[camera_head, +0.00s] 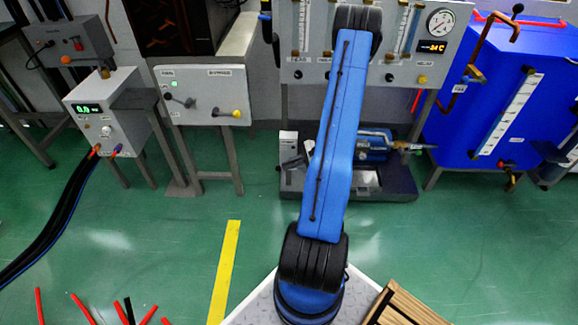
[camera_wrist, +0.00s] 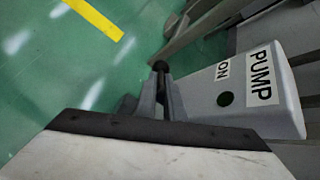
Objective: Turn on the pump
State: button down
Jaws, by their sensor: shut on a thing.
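The pump box (camera_wrist: 200,96) is a grey housing lettered PUMP and ON, with a dark green round spot, at the right of the wrist view. My gripper (camera_wrist: 161,82) is shut on the black knob (camera_wrist: 160,67), which shows at its fingertips beside the left end of the box. The shaft below the knob is mostly hidden between the fingers. In the head view, my blue arm reaches forward over the pump stand (camera_head: 400,190), and the gripper and knob cannot be made out clearly there.
A panel with gauge and tubes (camera_head: 410,45) rises behind the arm. A blue tank (camera_head: 470,110) stands at right. A control box with levers (camera_head: 205,95) and a display box (camera_head: 105,112) stand at left.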

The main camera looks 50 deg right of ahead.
jog(key=shift+r+t+y, duration=0.25)
jog(key=shift+t+y, duration=1.05)
jog(key=shift+t, duration=0.4)
jog(key=c, duration=2.2)
grip_release()
jog(key=shift+o, duration=0.2)
jog(key=v, duration=1.7)
jog(key=shift+s+d, duration=0.1)
